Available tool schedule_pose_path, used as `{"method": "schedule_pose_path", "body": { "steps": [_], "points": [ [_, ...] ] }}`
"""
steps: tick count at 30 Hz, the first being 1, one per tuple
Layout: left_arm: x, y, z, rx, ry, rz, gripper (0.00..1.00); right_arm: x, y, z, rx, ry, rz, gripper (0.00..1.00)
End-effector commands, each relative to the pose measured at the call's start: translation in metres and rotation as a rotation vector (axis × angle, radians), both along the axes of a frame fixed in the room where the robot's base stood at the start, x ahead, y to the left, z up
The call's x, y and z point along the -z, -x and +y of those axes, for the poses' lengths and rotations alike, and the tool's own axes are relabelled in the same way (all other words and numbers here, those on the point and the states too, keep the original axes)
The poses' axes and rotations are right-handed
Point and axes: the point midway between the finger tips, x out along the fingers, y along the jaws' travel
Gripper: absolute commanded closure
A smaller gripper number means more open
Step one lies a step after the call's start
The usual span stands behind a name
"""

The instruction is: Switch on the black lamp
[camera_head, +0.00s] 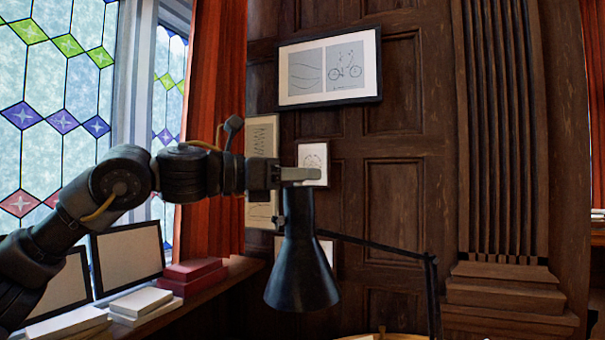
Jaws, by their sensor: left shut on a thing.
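The black lamp (301,270) has a cone-shaped shade that hangs with its wide end down, tilted slightly. Its thin black arm (375,243) runs right from the shade to an upright post near the picture's lower middle right. My left gripper (305,174) reaches in from the left and is shut at the narrow top of the shade. The fingers hide part of the lamp's top. No glow shows at the shade's opening. A switch cannot be made out. My right gripper is not in view.
A sill on the left holds red books (192,276), white books (141,303) and dark-framed panels (127,257) by the stained-glass window. Framed drawings (330,68) hang on the wood-panelled wall behind. A light wooden surface edge shows at the bottom. Space right of the lamp post looks open.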

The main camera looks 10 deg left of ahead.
Motion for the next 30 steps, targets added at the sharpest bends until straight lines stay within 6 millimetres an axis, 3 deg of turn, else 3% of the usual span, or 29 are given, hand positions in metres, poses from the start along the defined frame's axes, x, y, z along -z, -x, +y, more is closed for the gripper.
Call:
{"method": "schedule_pose_path", "body": {
  "steps": [17,30],
  "points": [
    [-0.003,0.000,0.000,0.139,0.000,-0.002,1.00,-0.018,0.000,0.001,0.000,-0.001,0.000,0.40],
    [-0.009,0.003,-0.002,0.534,-0.007,-0.018,1.00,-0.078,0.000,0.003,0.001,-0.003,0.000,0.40]
  ]
}}
